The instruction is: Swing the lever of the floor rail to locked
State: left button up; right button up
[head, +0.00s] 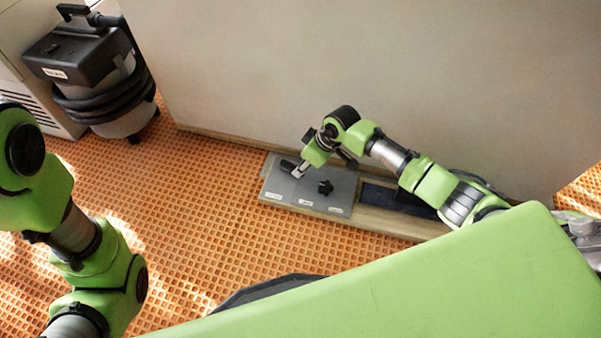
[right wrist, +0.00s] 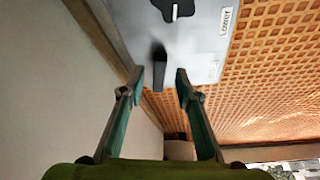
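The floor rail's grey plate (head: 308,200) lies on the floor by the wall, with small white labels along its front edge. A black lever handle (head: 287,166) is at its left end. In the right wrist view the lever (right wrist: 159,68) stands between and just beyond my fingertips, with gaps on both sides. My right gripper (head: 301,170) is over the plate's left part; in the right wrist view its fingers (right wrist: 160,84) are apart and empty. A black star-shaped knob (head: 325,187) is right of the lever. My left arm shows at the left, its gripper out of view.
The pale wall (head: 370,70) runs close behind the plate. A wooden board (head: 385,221) with a dark strip continues right. A black and grey vacuum cleaner (head: 100,80) stands at the upper left. The orange grid floor (head: 190,210) in front is mostly clear.

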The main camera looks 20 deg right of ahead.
aim_at(292, 169)
jog(key=shift+b+x, duration=0.8)
jog(key=shift+x, duration=0.65)
grip_shut()
